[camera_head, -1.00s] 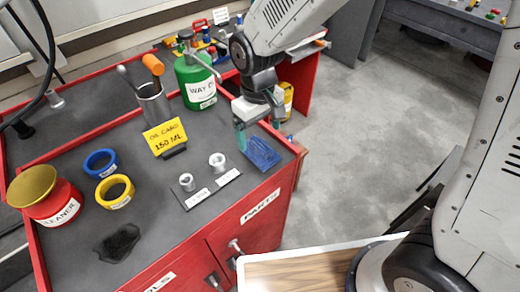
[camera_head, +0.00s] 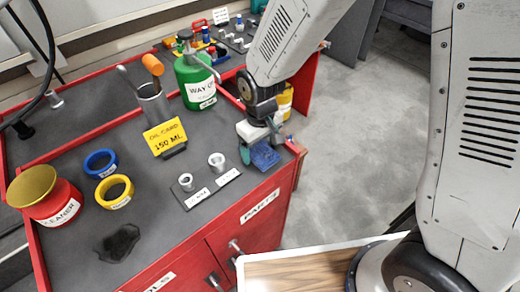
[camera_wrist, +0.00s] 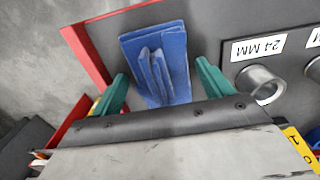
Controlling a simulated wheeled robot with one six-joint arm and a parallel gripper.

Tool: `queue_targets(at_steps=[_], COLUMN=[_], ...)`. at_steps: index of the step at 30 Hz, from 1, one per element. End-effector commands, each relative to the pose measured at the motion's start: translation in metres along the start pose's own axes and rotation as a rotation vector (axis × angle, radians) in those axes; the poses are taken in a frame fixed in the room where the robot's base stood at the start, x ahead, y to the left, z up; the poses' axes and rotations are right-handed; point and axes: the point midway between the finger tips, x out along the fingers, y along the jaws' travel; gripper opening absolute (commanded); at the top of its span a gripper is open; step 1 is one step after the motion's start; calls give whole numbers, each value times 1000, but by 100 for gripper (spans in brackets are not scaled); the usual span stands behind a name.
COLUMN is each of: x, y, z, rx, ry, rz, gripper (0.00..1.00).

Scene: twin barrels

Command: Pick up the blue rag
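The blue rag (camera_head: 264,155) lies folded on the grey top of the red cabinet, near its right corner. In the wrist view the rag (camera_wrist: 157,60) lies between and beyond the two green fingers, with a raised bunched fold in its middle. My gripper (camera_wrist: 161,90) is open, one finger on each side of the rag, with gaps showing to both. In the head view my gripper (camera_head: 259,150) is over the rag and hides part of it. The rag's near end is hidden behind the gripper body in the wrist view.
Two metal sockets (camera_head: 217,162) stand on a labelled strip left of the rag. A green can (camera_head: 195,82) and a yellow sign (camera_head: 166,137) stand behind. The cabinet's raised red rim (camera_wrist: 88,62) runs close beside the rag. A dark stain (camera_head: 118,242) lies at front left.

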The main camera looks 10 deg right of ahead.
Motion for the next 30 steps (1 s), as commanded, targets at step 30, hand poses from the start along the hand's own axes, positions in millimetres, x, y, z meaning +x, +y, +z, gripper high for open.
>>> queue_targets(at_steps=[30], x=[-37], y=[1], z=[8], rx=[1], ry=[-1], rz=[0], gripper=[36])
